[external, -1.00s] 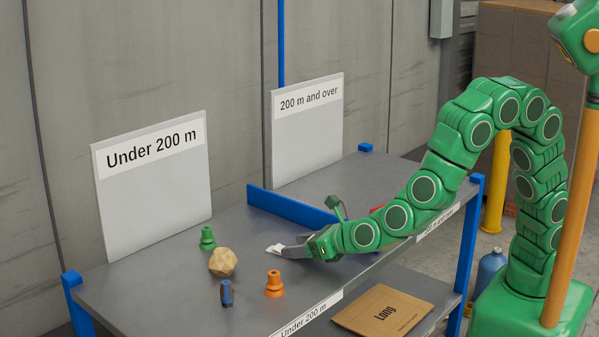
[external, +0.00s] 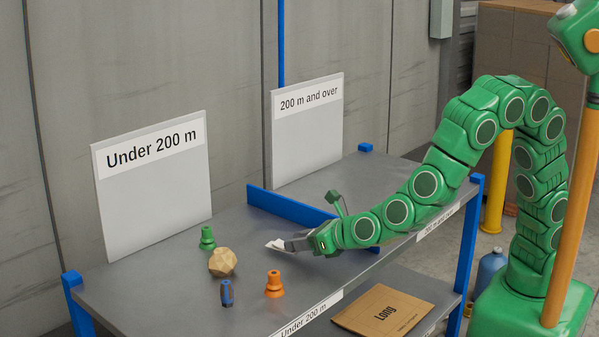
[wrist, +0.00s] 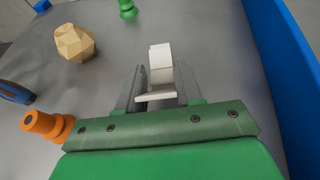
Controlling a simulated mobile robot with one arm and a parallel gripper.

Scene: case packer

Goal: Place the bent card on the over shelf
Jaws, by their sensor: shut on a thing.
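The bent card (wrist: 161,65) is a small pale piece with a fold. It sits between the fingers of my gripper (wrist: 156,95), which is shut on it. In the external view the card (external: 275,245) shows as a white bit at the tip of my gripper (external: 292,243). The gripper is low over the "Under 200 m" side of the shelf, left of the blue divider (external: 290,207). The over shelf (external: 350,187) is the part right of the divider, with a "200 m and over" board (external: 307,135) behind it. My arm hides some of its front.
Left of the gripper stand a green stepped piece (external: 207,238), a tan faceted ball (external: 222,262), an orange stepped piece (external: 274,284) and a blue-and-dark cylinder (external: 227,293). The "Under 200 m" board (external: 152,190) is behind them. A cardboard box marked "Long" (external: 375,312) lies on the lower level.

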